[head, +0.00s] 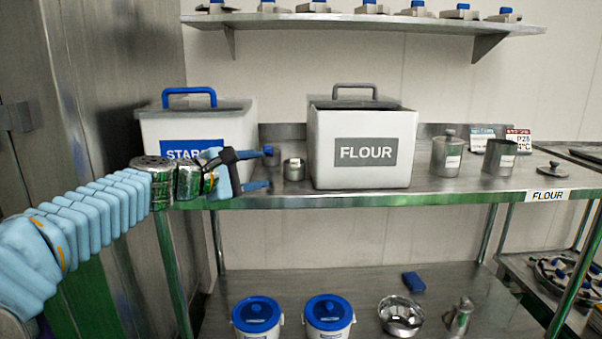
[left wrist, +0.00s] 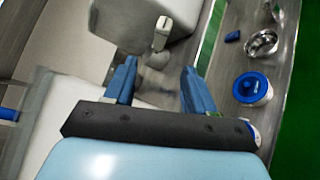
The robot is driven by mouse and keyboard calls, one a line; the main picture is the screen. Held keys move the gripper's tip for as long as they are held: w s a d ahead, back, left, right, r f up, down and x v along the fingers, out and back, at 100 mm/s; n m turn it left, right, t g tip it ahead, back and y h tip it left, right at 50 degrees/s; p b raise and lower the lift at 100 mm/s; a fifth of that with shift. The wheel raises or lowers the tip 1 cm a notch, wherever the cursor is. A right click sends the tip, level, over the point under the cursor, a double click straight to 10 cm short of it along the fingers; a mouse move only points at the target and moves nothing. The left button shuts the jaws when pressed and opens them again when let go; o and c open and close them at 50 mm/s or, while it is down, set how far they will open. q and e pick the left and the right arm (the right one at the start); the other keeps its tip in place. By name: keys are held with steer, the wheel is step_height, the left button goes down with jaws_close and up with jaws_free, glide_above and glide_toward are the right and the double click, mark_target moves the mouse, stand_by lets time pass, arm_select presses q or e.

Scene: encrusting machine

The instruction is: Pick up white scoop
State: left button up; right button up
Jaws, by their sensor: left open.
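In the left wrist view, a small thing with a pale, whitish handle (left wrist: 162,30) and a greyish rounded end (left wrist: 158,60) lies beside the flour bin; it looks like the white scoop. In the head view, a small metal cup-like thing (head: 293,170) sits on the shelf left of the flour bin; I cannot tell whether it is the same thing. My left gripper (head: 265,168) is open and empty, in front of the starch bin, its fingers pointing right toward it. In the left wrist view, the rounded end shows between the fingertips (left wrist: 158,68), not gripped.
The flour bin (head: 325,150) stands right of the gripper, the starch bin (head: 230,122) behind it. Metal canisters (head: 445,157) stand farther right. Blue-lidded tubs (head: 257,314) and a metal bowl (head: 401,316) are on the lower shelf. A metal cabinet (head: 120,80) is at the left.

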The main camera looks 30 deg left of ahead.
mark_target(294, 170)
arm_select(q)
steer(key=p+x, duration=0.1)
steer(key=x, duration=1.1)
steer(key=shift+w+d, duration=0.1)
steer(key=shift+w, duration=0.15)
steer(key=shift+c, duration=0.5)
jaws_close()
